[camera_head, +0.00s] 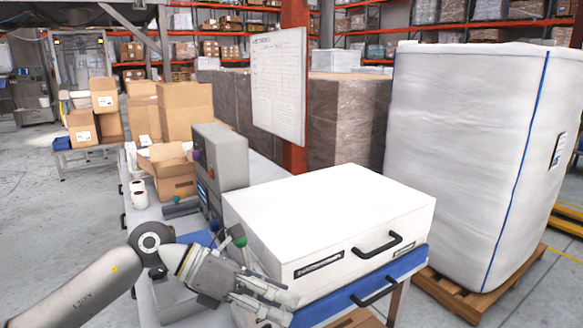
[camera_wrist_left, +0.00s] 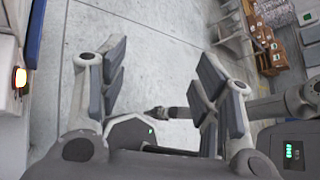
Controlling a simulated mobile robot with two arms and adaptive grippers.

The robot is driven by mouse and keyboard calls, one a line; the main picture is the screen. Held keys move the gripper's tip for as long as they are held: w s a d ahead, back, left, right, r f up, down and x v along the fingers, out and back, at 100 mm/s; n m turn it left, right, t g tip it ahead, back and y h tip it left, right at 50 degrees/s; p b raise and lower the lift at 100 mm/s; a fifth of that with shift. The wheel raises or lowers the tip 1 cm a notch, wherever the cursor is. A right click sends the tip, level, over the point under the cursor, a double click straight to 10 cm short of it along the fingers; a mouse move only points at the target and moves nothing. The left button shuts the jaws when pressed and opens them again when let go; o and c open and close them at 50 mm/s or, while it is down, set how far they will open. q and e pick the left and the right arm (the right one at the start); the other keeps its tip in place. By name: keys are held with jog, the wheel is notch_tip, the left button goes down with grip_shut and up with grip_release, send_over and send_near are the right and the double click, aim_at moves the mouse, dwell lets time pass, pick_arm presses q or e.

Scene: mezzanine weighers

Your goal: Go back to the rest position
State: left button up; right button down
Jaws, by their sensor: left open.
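My left gripper (camera_head: 282,306) is in the head view at the bottom centre, in front of the white case (camera_head: 340,215) on the bench. It is open and holds nothing. In the left wrist view its two padded fingers (camera_wrist_left: 160,72) stand wide apart, with bare grey floor between and beyond them. The left arm reaches in from the lower left. I cannot make out my right gripper in either view.
The case has a dark handle and sits over a blue layer (camera_head: 372,288). A grey control box (camera_head: 220,157) and open carton (camera_head: 168,168) stand behind the gripper. A tall wrapped load (camera_head: 460,150) stands on a pallet at right. Floor at left is clear.

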pick_arm(q)
jog(key=d+r+n+t+h, duration=0.4)
jog(key=r+n+t+h, duration=0.5)
jog(key=n, duration=0.4)
jog(key=w+a+f+n+t+y, duration=0.2)
jog(key=a+f+n+t+y, duration=0.2)
jog(key=a+n+t+y, duration=0.45)
jog(key=w+a+f+n+t+y, duration=0.3)
jog(key=f+n+y, duration=0.25)
jog(key=n, duration=0.65)
jog(key=s+a+f+n+g+y, duration=0.35)
jog(key=a+f+n+y, duration=0.2)
jog(key=f, duration=0.35)
jog(key=s+a+f+n+g+y, duration=0.1)
jog(key=s+a+f+n+g, duration=0.15)
jog(key=s+f+g, duration=0.7)
jog(key=s+a+f+n+g+y, duration=0.15)
jog(key=s+f+n+g, duration=0.25)
jog(key=s+f, duration=0.95)
jog(key=s+f+g+h, duration=0.1)
jog(key=s+f, duration=0.1)
jog(key=f, duration=1)
jog(key=s+f, duration=0.3)
jog(key=f, duration=1)
jog(key=s+a+f+g, duration=0.1)
jog(key=s+a+f, duration=0.2)
jog(key=s+f, duration=1.1)
jog(key=shift+s+a+m, duration=0.35)
jog(key=shift+s+a, duration=0.05)
jog(key=shift+s, duration=0.45)
